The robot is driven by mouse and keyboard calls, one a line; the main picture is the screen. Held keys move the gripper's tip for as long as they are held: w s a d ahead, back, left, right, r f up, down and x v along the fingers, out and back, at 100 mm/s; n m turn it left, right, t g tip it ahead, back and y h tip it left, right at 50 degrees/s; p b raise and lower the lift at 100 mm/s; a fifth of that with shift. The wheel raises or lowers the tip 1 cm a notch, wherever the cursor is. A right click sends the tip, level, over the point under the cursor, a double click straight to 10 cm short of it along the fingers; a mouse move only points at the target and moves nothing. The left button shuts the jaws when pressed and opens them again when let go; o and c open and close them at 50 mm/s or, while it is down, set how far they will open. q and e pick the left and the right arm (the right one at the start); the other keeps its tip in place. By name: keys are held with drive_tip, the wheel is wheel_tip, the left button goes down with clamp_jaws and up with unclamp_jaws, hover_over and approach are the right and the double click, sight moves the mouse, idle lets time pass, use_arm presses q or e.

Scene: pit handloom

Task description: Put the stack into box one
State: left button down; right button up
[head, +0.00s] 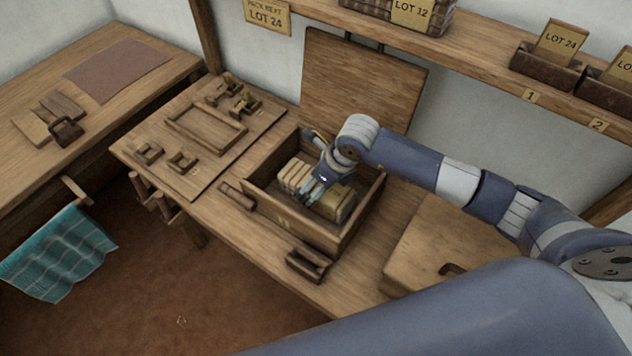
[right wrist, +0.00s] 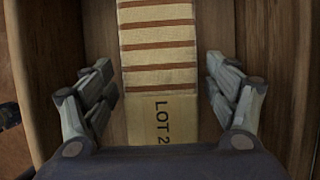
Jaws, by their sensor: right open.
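The stack (head: 296,174), a row of pale pieces with brown gaps, lies in an open wooden box (head: 366,212) on the bench. In the right wrist view the stack (right wrist: 158,50) ends in a tan label (right wrist: 163,118) reading "LOT 2", with the rest cut off by my gripper. My right gripper (head: 322,182) is down in the wooden box over the stack. In the right wrist view its open fingers (right wrist: 160,80) stand on both sides of the stack, apart from it. Box one (head: 545,72) is a dark bin on the shelf with a "LOT 24" card. My left gripper is not in view.
A second bin (head: 606,92) stands right of box one, above the tag "2" (head: 598,125). A "LOT 12" bundle (head: 395,12) lies on the shelf. A raised lid (head: 362,85) stands behind the wooden box. A sign (head: 268,16) reads "PACK NEXT LOT 24".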

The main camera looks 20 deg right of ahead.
drive_tip(key=b+v, duration=0.2)
drive_tip(key=v, duration=0.8)
drive_tip(key=shift+s+d+r, duration=0.1)
drive_tip(key=shift+r, duration=0.1)
drive_tip(key=shift+v, duration=0.8)
drive_tip(key=shift+f, duration=0.1)
